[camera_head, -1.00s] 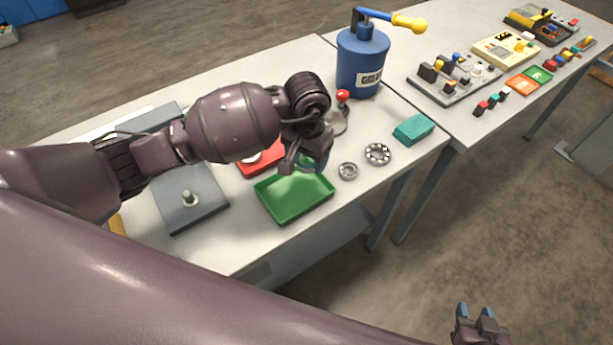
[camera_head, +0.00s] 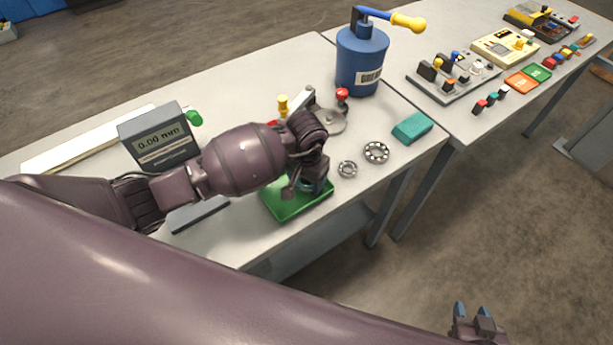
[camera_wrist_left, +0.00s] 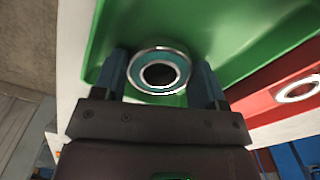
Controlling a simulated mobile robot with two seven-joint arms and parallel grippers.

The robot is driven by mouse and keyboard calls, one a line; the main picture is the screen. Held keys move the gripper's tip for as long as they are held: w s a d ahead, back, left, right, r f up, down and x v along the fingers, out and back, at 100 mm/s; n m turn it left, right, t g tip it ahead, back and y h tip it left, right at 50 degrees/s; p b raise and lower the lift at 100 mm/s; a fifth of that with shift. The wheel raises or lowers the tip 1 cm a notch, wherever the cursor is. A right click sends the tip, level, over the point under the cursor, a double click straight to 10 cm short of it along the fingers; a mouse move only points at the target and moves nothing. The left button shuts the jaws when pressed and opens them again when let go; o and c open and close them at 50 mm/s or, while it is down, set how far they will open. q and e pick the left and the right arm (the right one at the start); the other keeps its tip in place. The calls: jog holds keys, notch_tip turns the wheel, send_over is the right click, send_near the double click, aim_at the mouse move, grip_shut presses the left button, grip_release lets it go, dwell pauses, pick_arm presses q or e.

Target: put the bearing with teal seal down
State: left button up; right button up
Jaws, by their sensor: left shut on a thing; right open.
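The bearing with teal seal (camera_wrist_left: 137,73) is a metal ring with a teal face between the fingers of my left gripper (camera_wrist_left: 163,82) in the left wrist view. My left gripper is shut on it, over the green tray (camera_wrist_left: 225,40). In the head view, my left gripper (camera_head: 308,188) is low over the green tray (camera_head: 287,212) and hides most of the bearing. I cannot tell whether the bearing touches the tray floor. My right gripper (camera_head: 476,322) is open and empty at the bottom right, away from the table.
Two bare metal bearings (camera_head: 347,169) (camera_head: 376,152) lie right of the green tray. A teal block (camera_head: 412,127) and a blue grease drum (camera_head: 361,62) stand further off. A red tray (camera_wrist_left: 262,100) adjoins the green one. A grey gauge display (camera_head: 160,140) stands at left.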

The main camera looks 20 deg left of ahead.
pick_arm(q)
jog(key=shift+f+b, duration=0.3)
jog(key=shift+b, duration=0.1)
pick_arm(e)
jog(key=shift+f, duration=0.25)
pick_arm(q)
jog(key=shift+s+f+b, duration=0.35)
jog(key=shift+f+b, duration=0.1)
jog(key=o, duration=0.6)
jog(key=shift+o, duration=0.2)
jog(key=shift+w+r+p, duration=0.1)
jog(key=shift+r+p, duration=0.45)
jog(key=shift+p, duration=0.4)
jog(key=r, duration=0.3)
jog(key=r+b, duration=0.1)
jog(key=shift+w+r, duration=0.15)
jog(key=shift+w, duration=0.1)
notch_tip(320, 180, up, 8)
jog(key=b, duration=0.1)
pick_arm(e)
jog(key=shift+w+f, duration=0.2)
jog(key=shift+w, duration=0.2)
